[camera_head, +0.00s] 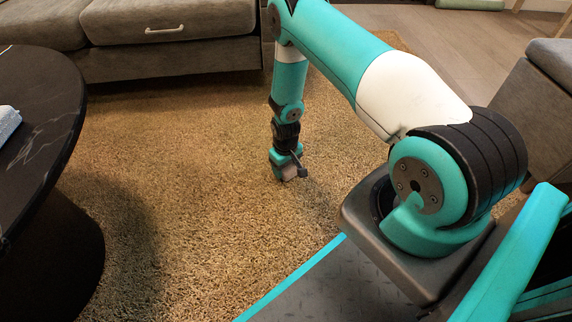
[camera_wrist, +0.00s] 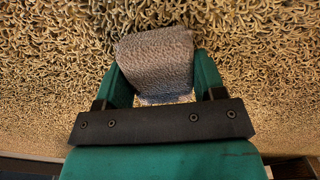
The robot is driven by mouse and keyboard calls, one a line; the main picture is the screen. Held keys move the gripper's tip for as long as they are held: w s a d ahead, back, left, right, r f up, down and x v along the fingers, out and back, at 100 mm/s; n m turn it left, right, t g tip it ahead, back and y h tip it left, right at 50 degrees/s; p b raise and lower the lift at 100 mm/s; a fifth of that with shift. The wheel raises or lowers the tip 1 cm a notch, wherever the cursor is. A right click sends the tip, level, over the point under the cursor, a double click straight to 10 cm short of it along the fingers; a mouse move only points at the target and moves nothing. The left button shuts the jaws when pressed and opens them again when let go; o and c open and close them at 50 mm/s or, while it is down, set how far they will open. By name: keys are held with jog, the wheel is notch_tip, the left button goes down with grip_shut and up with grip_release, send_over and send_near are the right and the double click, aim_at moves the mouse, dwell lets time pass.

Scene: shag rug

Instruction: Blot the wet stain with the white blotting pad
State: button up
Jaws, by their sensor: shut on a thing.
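My gripper (camera_head: 287,171) points down at the shag rug (camera_head: 190,170), in the middle of the head view. It is shut on the blotting pad (camera_wrist: 156,60), which sits between the two green fingers in the wrist view. The pad looks like a grey-brown, ribbed, folded block with a pale lower edge; in the head view only a small pale patch of it shows. The pad is at or very near the rug's pile; I cannot tell whether it touches. I cannot make out the wet stain in either view.
A round black table (camera_head: 45,85) stands at the left with a pale item (camera_head: 8,122) on it. A grey sofa (camera_head: 170,45) is at the back, and a grey seat (camera_head: 545,95) is at the right. Open rug lies left of and behind my gripper.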

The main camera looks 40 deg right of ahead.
jog(key=shift+f, duration=0.5)
dwell(1.3)
notch_tip(320, 180, up, 7)
jog(key=p, duration=0.6)
dwell(0.4)
